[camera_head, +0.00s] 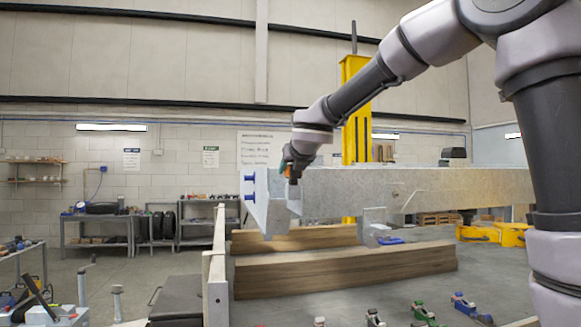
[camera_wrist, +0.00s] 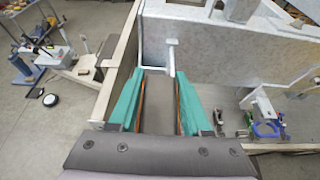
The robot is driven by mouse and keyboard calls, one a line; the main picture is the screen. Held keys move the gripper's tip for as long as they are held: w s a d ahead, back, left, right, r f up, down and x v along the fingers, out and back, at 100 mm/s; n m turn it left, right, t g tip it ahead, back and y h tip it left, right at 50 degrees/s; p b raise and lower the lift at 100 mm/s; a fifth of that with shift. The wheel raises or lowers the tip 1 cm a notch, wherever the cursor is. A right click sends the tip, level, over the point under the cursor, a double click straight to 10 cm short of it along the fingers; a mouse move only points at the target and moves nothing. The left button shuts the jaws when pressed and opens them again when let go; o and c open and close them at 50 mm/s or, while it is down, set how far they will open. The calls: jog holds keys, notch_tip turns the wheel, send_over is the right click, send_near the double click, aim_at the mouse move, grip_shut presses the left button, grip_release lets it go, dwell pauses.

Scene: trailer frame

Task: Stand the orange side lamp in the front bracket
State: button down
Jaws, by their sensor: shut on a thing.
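My gripper (camera_head: 292,172) is at the left end of the pale grey frame beam (camera_head: 350,187), close to its top edge. Its teal fingers also show in the wrist view (camera_wrist: 157,75), shut on a grey-backed thing with thin orange edges. A small patch of orange, the side lamp (camera_head: 293,180), shows at the fingertips in the head view; most of it is hidden. Another pale bracket (camera_head: 374,222) hangs under the beam, farther right.
Wooden beams (camera_head: 345,270) lie below the frame. A pale upright post (camera_head: 217,270) stands to the left. Several small coloured clamp-like items (camera_head: 422,311) line the near edge. A yellow column (camera_head: 355,120) rises behind the beam. Open floor shows at left.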

jog(key=shift+f, duration=0.75)
jog(key=shift+c, duration=1.4)
grip_release()
jog(key=v, duration=1)
jog(key=shift+s, duration=0.35)
jog(key=shift+d+r, duration=0.1)
jog(key=shift+r, duration=0.05)
